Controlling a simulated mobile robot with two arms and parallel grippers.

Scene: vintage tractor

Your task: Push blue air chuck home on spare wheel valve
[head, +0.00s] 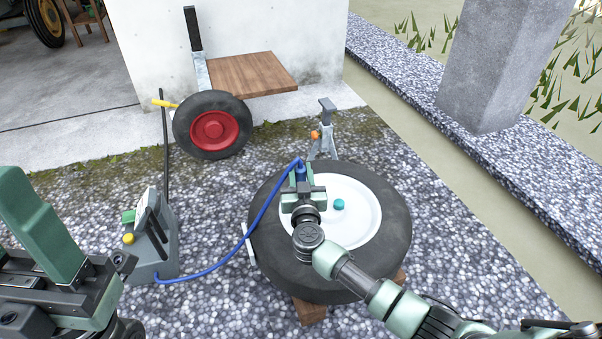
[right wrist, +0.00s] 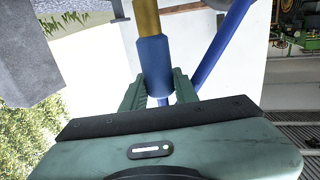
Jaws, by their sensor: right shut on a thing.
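The spare wheel (head: 393,235) is a black tyre with a white rim (head: 345,190) and a teal round piece (head: 339,204) at its middle. My right gripper (head: 301,180) is over the left part of the rim, shut on the blue air chuck (head: 300,170). In the right wrist view the chuck (right wrist: 154,68) sits between the green fingers, with a brass-coloured stem (right wrist: 147,16) beyond it. The valve is not clearly visible, so I cannot tell whether the chuck touches it. My left arm (head: 60,270) is at the lower left; its jaws are unclear.
A blue hose (head: 225,258) runs from the chuck to a grey pump (head: 155,250) at the left. Wooden blocks (head: 313,313) lie under the wheel. A grey stand (head: 324,135) and a cart with a red-hubbed wheel (head: 214,128) stand behind. Gravel at right is clear.

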